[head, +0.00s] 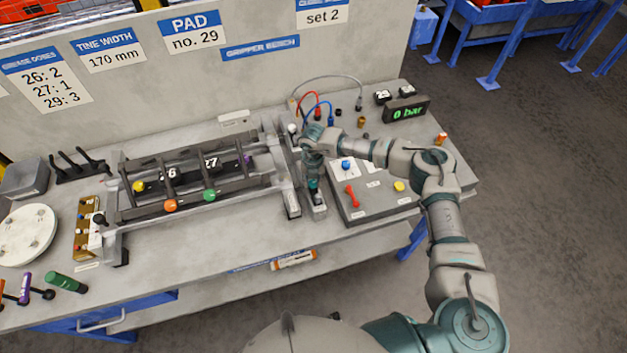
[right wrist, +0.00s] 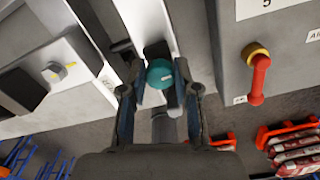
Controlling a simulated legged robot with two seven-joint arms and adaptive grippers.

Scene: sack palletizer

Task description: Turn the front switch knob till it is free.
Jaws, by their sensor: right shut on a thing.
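The front switch knob is a small round teal knob (right wrist: 160,73) with a pale pointer mark, seen in the right wrist view on the end of a pale rail. My right gripper (right wrist: 161,90) has a finger on each side of it and is shut on it. In the head view my right gripper (head: 314,186) points down at the front end of the short rail beside the frame, and it hides most of the knob there. My left gripper is not in view.
A grey panel right of the gripper carries a red lever (head: 351,195), a blue button (head: 346,165) and a yellow knob (head: 399,186). A display (head: 407,109) reads 0 bar. The rail frame (head: 190,205) stands to the left. Hoses (head: 325,102) lie behind.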

